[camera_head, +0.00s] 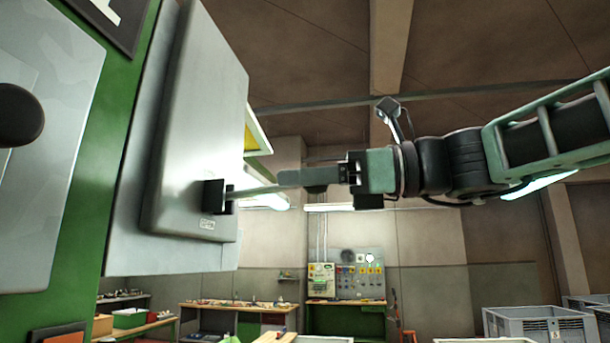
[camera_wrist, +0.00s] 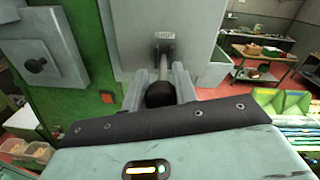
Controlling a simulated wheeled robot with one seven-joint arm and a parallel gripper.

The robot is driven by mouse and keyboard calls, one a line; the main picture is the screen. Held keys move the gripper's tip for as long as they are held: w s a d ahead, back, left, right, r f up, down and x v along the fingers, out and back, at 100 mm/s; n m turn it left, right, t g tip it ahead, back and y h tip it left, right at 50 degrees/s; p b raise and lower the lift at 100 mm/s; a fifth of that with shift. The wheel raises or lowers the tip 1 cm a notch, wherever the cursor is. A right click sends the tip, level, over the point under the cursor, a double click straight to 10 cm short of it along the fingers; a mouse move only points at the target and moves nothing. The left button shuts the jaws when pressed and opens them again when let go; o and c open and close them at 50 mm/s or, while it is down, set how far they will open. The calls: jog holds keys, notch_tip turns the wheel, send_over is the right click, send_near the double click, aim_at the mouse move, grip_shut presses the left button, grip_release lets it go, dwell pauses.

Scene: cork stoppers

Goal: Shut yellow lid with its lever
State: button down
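A grey box-like panel (camera_head: 195,130) stands on the green machine at the left of the head view. A lever (camera_head: 250,189) sticks out from a black mount near its lower edge. In the wrist view the lever's rod (camera_wrist: 163,62) ends in a dark round knob (camera_wrist: 160,95). My gripper (camera_head: 290,180) is at the lever's end; in the wrist view its fingers (camera_wrist: 160,82) lie close on both sides of the knob and look shut on it. A pale-edged yellow piece (camera_head: 251,138), perhaps the yellow lid, shows behind the panel's right edge; most of it is hidden.
The green machine front (camera_head: 110,130) carries another grey plate with a black knob (camera_head: 18,115) to the left. Workbenches (camera_head: 235,308) and grey crates (camera_head: 540,323) stand far off. Around my arm, right of the panel, is open air.

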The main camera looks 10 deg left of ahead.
jog(key=c, duration=1.1)
grip_release()
jog(key=shift+w+f, duration=0.2)
jog(key=shift+f, duration=0.1)
jog(key=shift+s+r, duration=0.1)
jog(key=shift+r, duration=0.05)
jog(key=d+b, duration=0.6)
jog(key=d, duration=1.1)
jog(key=shift+s+d+r+b, duration=0.2)
jog(key=shift+s+r+b, duration=0.05)
jog(key=shift+s+b, duration=0.05)
